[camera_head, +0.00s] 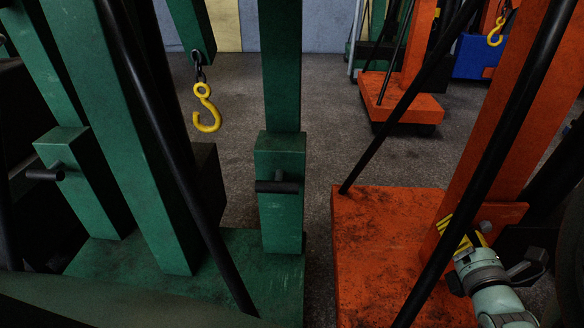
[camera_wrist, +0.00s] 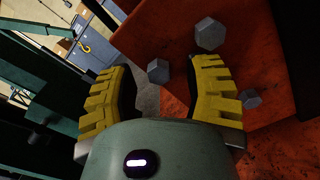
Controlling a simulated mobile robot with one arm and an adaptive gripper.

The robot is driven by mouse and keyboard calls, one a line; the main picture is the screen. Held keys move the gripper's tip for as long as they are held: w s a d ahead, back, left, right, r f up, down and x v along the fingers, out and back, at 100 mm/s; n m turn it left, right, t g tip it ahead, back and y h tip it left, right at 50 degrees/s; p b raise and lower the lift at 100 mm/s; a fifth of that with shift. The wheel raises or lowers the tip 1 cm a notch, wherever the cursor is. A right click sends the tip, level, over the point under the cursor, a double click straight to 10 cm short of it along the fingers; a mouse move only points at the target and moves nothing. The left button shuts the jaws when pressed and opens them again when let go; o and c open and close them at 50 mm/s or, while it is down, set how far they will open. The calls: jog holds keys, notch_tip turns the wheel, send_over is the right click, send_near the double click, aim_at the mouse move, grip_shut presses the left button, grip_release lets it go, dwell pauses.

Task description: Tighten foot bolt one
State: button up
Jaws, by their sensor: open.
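Several grey hex bolts sit on the orange jack's foot. In the wrist view, a large bolt head (camera_wrist: 210,34) is on the upright orange face. A smaller bolt (camera_wrist: 158,71) stands out between my fingertips' directions, and another bolt (camera_wrist: 250,98) is right of the right finger. I cannot tell which one is foot bolt one. My gripper (camera_wrist: 162,66) has yellow ridged fingers spread apart with nothing between them. In the head view my gripper (camera_head: 461,236) is at the foot of the orange column (camera_head: 515,110), close to a grey bolt head (camera_head: 486,226). Contact is not clear.
The orange base plate (camera_head: 385,245) lies under my gripper. A black slanted bar (camera_head: 490,165) crosses in front of it. A green jack (camera_head: 281,190) with a yellow hook (camera_head: 206,108) stands left. Open grey floor (camera_head: 340,120) lies behind.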

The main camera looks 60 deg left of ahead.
jog(key=shift+o, duration=0.4)
jog(key=shift+s+d+f, duration=0.1)
jog(key=shift+s, duration=0.15)
jog(key=shift+w, duration=0.1)
jog(key=c, duration=0.6)
grip_shut()
jog(key=shift+d, duration=0.1)
